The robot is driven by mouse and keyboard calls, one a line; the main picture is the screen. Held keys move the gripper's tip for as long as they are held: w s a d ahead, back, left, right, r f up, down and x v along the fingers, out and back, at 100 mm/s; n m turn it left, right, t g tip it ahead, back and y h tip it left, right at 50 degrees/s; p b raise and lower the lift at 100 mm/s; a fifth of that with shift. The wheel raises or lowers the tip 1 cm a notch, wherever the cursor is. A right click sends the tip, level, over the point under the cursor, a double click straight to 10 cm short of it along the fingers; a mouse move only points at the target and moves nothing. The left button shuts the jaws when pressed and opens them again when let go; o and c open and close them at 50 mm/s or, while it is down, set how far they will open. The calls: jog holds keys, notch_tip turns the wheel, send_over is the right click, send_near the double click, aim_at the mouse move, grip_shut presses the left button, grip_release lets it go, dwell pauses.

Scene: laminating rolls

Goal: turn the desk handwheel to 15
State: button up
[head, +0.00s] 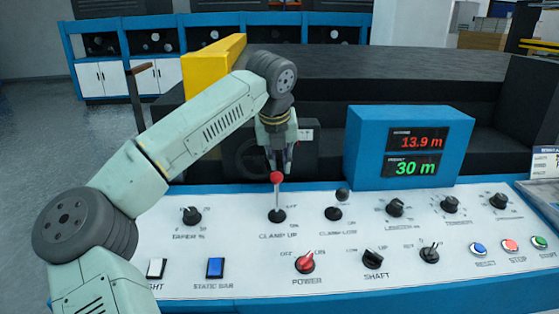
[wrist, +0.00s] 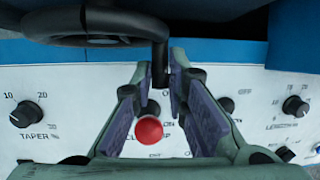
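The handwheel (wrist: 85,24) is a black rim at the top left of the wrist view. Its dark crank handle (wrist: 159,68) sticks down from the right end of the rim. In the head view the wheel (head: 250,156) is a dim dark shape, partly behind my gripper (head: 280,166). In the wrist view my gripper (wrist: 160,76) is open, its two fingers on either side of the handle. The handle sits between the fingertips, seemingly with small gaps; contact cannot be told. No wheel scale or pointer to 15 is readable.
The red-knobbed clamp lever (head: 277,178) stands just below my fingers; its knob (wrist: 149,130) shows between them. A black-knobbed lever (head: 342,195) is to the right. A blue display box (head: 372,150) reads 13.9 m and 30 m. Dials and buttons cover the white panel (head: 240,250).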

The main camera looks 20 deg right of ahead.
grip_shut()
jog(key=shift+f, duration=0.1)
jog(key=y, duration=0.1)
jog(key=f+y+b, duration=0.1)
jog(key=t+y+b, duration=0.1)
jog(key=shift+d+f+m+y, duration=0.25)
jog(key=shift+f+m+y, duration=0.05)
jog(key=shift+f+m, duration=0.1)
notch_tip(320, 180, down, 2)
jog(key=y+b, duration=0.1)
jog(key=y, duration=0.1)
jog(key=m+t+y+b, duration=0.1)
jog(key=y+b, duration=0.1)
jog(key=shift+a+t, duration=0.15)
jog(key=shift+t, duration=0.15)
jog(key=y, duration=0.1)
jog(key=f+t+y+b, duration=0.1)
jog(key=shift+w+a+f+m+y, duration=0.1)
jog(key=shift+a+f+m+y, duration=0.05)
jog(key=shift+a+m+y, duration=0.2)
jog(key=shift+w+a+f+m+t+y+b, duration=0.1)
jog(key=shift+a+f+m+t+y+b, duration=0.25)
jog(key=shift+y, duration=0.5)
jog(key=shift+a+r, duration=0.1)
